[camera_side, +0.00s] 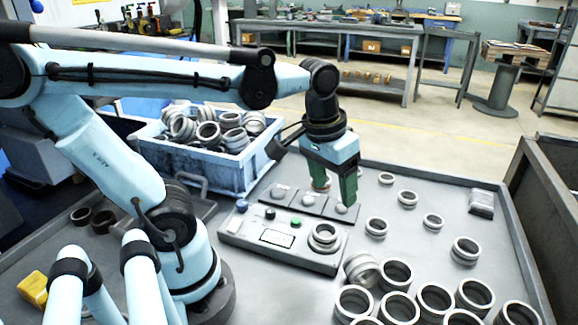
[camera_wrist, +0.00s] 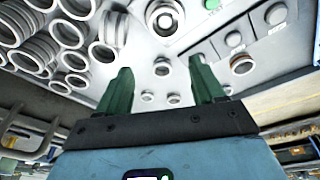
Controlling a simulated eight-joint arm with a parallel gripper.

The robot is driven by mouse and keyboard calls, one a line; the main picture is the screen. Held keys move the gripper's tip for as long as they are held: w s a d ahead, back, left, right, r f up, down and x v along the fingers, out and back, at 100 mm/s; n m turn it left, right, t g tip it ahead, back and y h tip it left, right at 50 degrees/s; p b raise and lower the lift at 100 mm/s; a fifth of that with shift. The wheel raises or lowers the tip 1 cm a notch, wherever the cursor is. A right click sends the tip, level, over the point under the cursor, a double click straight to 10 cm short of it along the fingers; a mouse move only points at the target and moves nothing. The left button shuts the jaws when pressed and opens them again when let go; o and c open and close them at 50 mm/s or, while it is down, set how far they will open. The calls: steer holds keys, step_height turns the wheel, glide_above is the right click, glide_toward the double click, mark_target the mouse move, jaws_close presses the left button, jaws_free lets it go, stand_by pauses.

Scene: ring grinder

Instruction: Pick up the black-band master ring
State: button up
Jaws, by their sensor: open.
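My gripper (camera_side: 333,192) has two green fingers, spread apart with nothing between them. It hangs over the table just behind the control panel, near the dark plates. In the wrist view, my gripper (camera_wrist: 160,82) frames a small grey ring (camera_wrist: 162,66) lying on the table beyond the fingertips. This looks like the small ring (camera_side: 376,227) right of my gripper in the side view. A ring with a reddish band (camera_wrist: 242,64) lies beside the right finger, near the plates. I cannot make out a black band clearly on any ring.
Several larger rings (camera_side: 397,272) crowd the front right of the table. Small rings (camera_side: 407,198) lie apart behind them. A control panel (camera_side: 268,239) carries a ring on its right end. A blue crate (camera_side: 200,175) of rings stands behind left.

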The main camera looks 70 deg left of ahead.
steer(key=r+n+g, duration=0.1)
steer(key=g, duration=0.1)
glide_above(325, 234)
steer(key=shift+s+d+f, duration=0.15)
steer(key=shift+f, duration=1.5)
steer(key=shift+s+d+f, duration=0.15)
steer(key=shift+f, duration=1.45)
steer(key=shift+w+a+f, duration=0.15)
steer(key=shift+w+f, duration=0.05)
steer(key=shift+f, duration=0.7)
steer(key=shift+w+a+f, duration=0.15)
steer(key=shift+f, duration=1.5)
steer(key=c, duration=1)
steer(key=shift+r, duration=0.1)
